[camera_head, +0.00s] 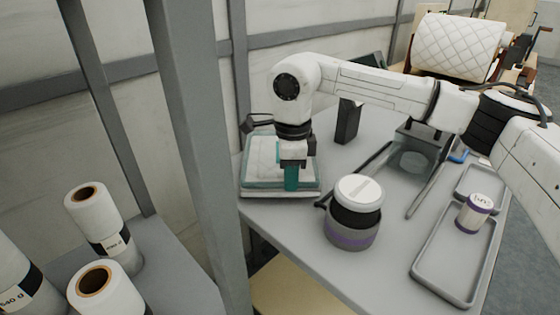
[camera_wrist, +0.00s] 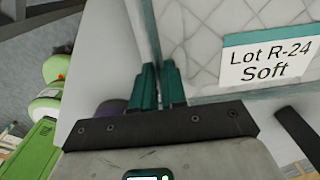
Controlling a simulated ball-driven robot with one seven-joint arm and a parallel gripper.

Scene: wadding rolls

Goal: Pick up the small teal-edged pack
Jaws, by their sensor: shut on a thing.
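The teal-edged pack (camera_head: 262,158) is white and quilted, lying flat at the left end of the grey table. It also fills the upper right of the wrist view (camera_wrist: 195,35), with a label (camera_wrist: 268,58) reading "Lot R-24 Soft". My gripper (camera_head: 291,187) points down at the pack's near right part. In the wrist view my gripper's teal fingers (camera_wrist: 158,85) are close together at the pack's edge, shut on it. The exact grip between the fingertips is partly hidden. I cannot tell whether the pack is clear of the surface below.
A lidded jar with a purple band (camera_head: 352,225) stands right of the pack. A dark upright block (camera_head: 347,121) is behind. A grey tray (camera_head: 427,268) and a small purple-banded tub (camera_head: 474,213) are at right. A grey post (camera_head: 196,150) rises at left, beside white rolls (camera_head: 95,215).

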